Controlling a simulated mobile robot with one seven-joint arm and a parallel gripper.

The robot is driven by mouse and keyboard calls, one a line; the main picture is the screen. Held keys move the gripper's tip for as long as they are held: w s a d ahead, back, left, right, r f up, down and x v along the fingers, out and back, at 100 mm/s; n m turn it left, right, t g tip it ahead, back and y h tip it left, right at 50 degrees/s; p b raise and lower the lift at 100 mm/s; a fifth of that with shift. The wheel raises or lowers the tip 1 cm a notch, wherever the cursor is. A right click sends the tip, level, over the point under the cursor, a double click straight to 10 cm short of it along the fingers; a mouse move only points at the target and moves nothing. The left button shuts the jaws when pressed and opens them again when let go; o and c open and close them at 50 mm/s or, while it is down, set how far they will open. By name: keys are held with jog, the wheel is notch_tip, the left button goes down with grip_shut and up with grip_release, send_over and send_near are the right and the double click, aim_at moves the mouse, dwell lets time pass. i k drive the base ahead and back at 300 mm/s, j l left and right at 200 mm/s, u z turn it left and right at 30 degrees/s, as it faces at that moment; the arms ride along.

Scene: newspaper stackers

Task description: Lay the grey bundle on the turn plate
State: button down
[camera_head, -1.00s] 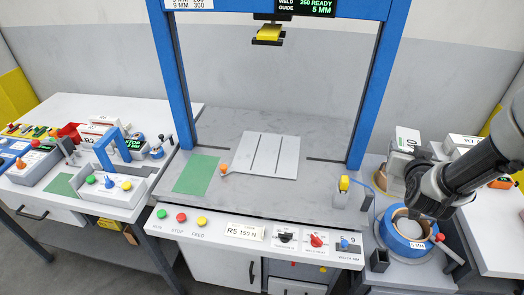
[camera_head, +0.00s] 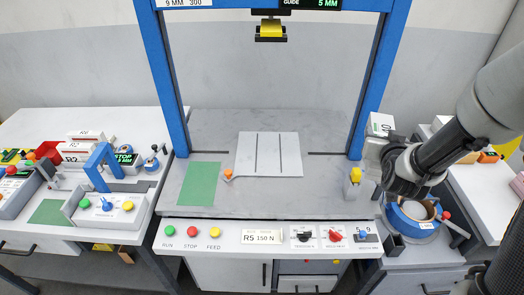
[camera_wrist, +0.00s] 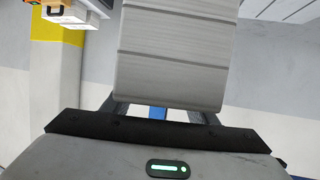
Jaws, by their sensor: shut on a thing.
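My gripper (camera_head: 373,150) is at the right post of the blue frame, above the bench's right end. It is shut on a pale grey bundle (camera_head: 381,124), which shows behind and above the jaws, held off the bench. In the wrist view the bundle (camera_wrist: 174,55) fills the upper middle, with straight lines across its face; the fingertips are largely hidden behind it. The turn plate (camera_head: 245,155), a light grey square with dark slots and an orange knob at its front left corner, lies bare on the bench, left of my gripper and apart from it.
The blue frame's right post (camera_head: 374,100) stands close beside the bundle. A yellow-topped block (camera_head: 354,180) is on the bench's right edge. A green mat (camera_head: 200,184) lies left of the plate. A yellow head (camera_head: 270,31) hangs high above the plate. A blue strap reel (camera_head: 412,217) sits below my arm.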

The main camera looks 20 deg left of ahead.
aim_at(269, 152)
jog(key=j+z, duration=0.1)
jog(key=j, duration=0.4)
jog(key=k+j, duration=0.15)
jog(key=j, duration=0.35)
jog(key=j+z, duration=0.15)
jog(key=j, duration=0.35)
jog(key=k, duration=0.05)
